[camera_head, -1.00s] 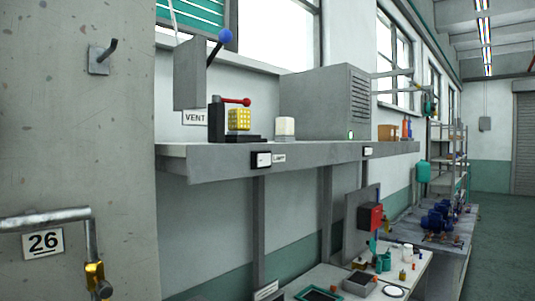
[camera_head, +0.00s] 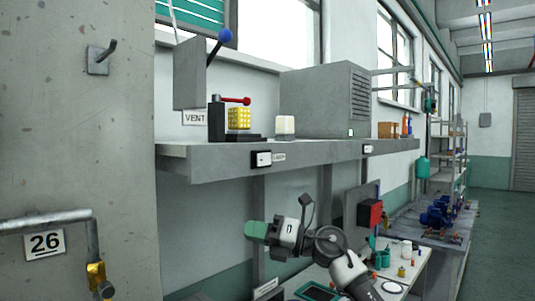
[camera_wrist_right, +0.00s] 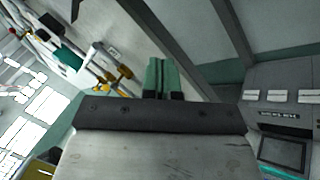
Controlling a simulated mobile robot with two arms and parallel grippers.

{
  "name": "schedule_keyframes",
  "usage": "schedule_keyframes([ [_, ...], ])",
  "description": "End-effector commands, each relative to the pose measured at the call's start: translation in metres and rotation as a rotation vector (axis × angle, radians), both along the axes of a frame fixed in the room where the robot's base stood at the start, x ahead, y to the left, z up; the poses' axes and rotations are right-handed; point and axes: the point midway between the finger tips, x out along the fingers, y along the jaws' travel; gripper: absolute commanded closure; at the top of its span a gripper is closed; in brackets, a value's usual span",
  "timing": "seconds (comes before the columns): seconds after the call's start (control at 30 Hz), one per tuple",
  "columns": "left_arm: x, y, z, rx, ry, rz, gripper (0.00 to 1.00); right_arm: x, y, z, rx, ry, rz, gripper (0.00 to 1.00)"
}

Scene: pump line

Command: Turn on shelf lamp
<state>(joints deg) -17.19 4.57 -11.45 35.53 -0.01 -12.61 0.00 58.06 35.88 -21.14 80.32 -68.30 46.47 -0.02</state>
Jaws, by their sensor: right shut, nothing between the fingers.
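The shelf lamp (camera_head: 285,127), a small whitish block, stands on the grey shelf (camera_head: 215,165); I cannot tell for sure whether it is lit. A dark-framed switch with a white rocker (camera_head: 262,159) sits on the shelf's front edge, beside a small lamp label (camera_head: 279,157). My right gripper (camera_head: 250,230) is below the shelf edge, under the switch and apart from it, with green fingers pointing left. In the right wrist view its fingers (camera_wrist_right: 162,76) are together and empty. The switch cannot be made out there. My left gripper is not in view.
A grey vented box (camera_head: 325,100) is behind the lamp. A second switch (camera_head: 367,149) is farther right.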

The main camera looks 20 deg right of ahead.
Motion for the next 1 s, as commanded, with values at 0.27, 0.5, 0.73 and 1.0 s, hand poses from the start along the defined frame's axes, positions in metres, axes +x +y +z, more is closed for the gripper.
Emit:
schedule_keyframes([
  [0.27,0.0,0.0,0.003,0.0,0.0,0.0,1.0,-0.059,-0.047,0.13,-0.579,-0.227,-0.117,1.0],
  [0.5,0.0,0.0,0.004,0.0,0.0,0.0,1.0,-0.101,-0.091,0.185,-0.845,-0.25,-0.276,1.0],
  [0.73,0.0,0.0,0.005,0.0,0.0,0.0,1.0,-0.112,-0.104,0.197,-0.903,-0.242,-0.321,1.0],
  [1.0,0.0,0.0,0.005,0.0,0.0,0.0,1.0,-0.111,-0.103,0.196,-0.901,-0.243,-0.319,1.0],
])
